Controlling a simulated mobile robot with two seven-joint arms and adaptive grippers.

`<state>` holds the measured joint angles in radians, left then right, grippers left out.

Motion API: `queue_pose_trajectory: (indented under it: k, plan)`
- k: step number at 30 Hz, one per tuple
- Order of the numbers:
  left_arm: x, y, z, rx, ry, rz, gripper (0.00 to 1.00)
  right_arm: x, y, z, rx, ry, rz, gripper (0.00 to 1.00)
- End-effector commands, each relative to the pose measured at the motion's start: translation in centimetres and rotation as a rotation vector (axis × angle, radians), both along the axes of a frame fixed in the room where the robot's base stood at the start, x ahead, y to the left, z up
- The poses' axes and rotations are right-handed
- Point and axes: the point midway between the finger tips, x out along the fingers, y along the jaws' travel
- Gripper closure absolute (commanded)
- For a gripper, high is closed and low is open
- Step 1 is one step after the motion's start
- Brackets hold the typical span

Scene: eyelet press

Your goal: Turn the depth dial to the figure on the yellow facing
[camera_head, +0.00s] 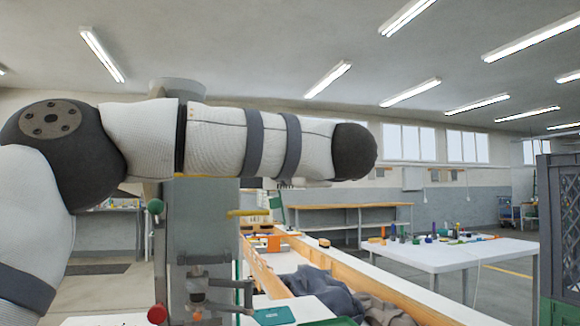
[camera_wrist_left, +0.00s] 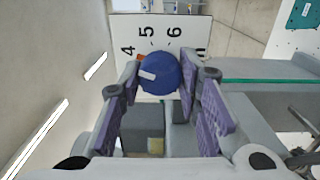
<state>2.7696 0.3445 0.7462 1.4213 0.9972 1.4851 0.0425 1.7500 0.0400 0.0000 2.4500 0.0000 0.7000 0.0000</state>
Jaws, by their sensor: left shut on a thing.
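The blue depth dial (camera_wrist_left: 160,73) shows in the left wrist view, with a white bar mark on its face. It sits in front of a white scale plate (camera_wrist_left: 188,32) with the figures 4, 5 and 6; another figure is partly covered. A small orange mark shows at the dial's upper left, near the 4 and 5. My left gripper (camera_wrist_left: 158,80) is shut on the dial, one purple-padded finger on each side. In the head view my left arm crosses the grey press (camera_head: 205,225), and neither gripper shows there. I cannot make out a figure on a yellow facing.
A red knob (camera_head: 157,314) and a green knob (camera_head: 155,206) are at the press's left side. A wooden-edged bench with grey cloth (camera_head: 325,290) lies right of it. A white table (camera_head: 440,256) with small parts and a dark crate (camera_head: 560,225) stand farther right.

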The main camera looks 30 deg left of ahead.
Motion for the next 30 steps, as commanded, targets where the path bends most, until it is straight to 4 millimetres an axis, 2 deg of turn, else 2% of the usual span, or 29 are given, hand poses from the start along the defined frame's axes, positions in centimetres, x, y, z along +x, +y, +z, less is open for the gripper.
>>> queue_pose_trajectory:
  k: [16, 17, 18, 19, 27, 30]
  plan:
    - [0.01, 0.00, -0.04, 0.014, 0.016, 0.000, 0.97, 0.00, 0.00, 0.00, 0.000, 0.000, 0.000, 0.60]
    - [0.01, 0.00, -0.04, 0.014, 0.016, 0.000, 0.63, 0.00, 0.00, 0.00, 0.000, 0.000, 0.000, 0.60]
    - [0.01, 0.00, -0.04, 0.014, 0.016, 0.000, 0.54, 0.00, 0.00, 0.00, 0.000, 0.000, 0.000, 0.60]
    - [0.01, 0.00, -0.04, 0.014, 0.016, 0.000, 0.49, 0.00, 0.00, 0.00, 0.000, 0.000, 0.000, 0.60]
    - [-0.01, -0.04, -0.02, 0.013, 0.015, 0.000, 0.49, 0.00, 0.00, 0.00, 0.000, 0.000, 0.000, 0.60]
    - [-0.58, -0.83, 0.03, 0.015, 0.015, -0.003, 0.49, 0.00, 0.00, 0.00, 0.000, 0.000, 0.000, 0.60]
